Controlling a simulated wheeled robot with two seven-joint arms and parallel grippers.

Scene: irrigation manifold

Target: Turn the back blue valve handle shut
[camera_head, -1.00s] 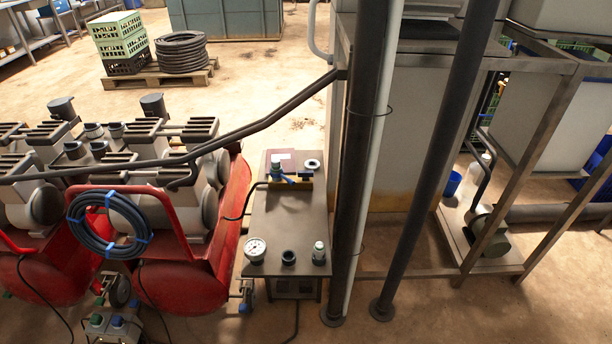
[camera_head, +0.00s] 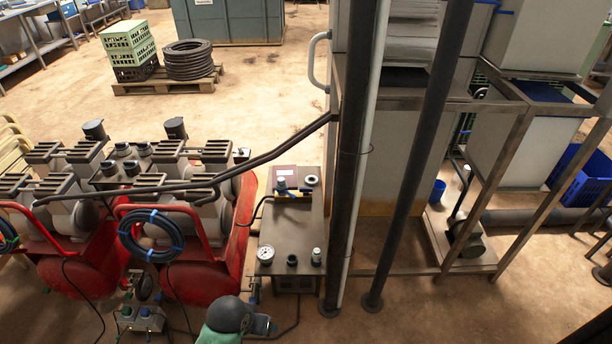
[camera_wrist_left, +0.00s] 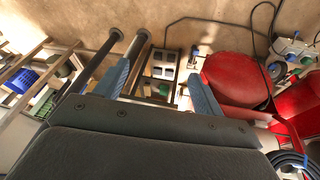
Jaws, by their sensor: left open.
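My right gripper is not in view.
A pressure gauge (camera_head: 265,255) and dark caps stand on the cabinet's front part. A dark post (camera_head: 352,160) rises close on its right. Red pump units (camera_head: 215,235) stand on its left.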

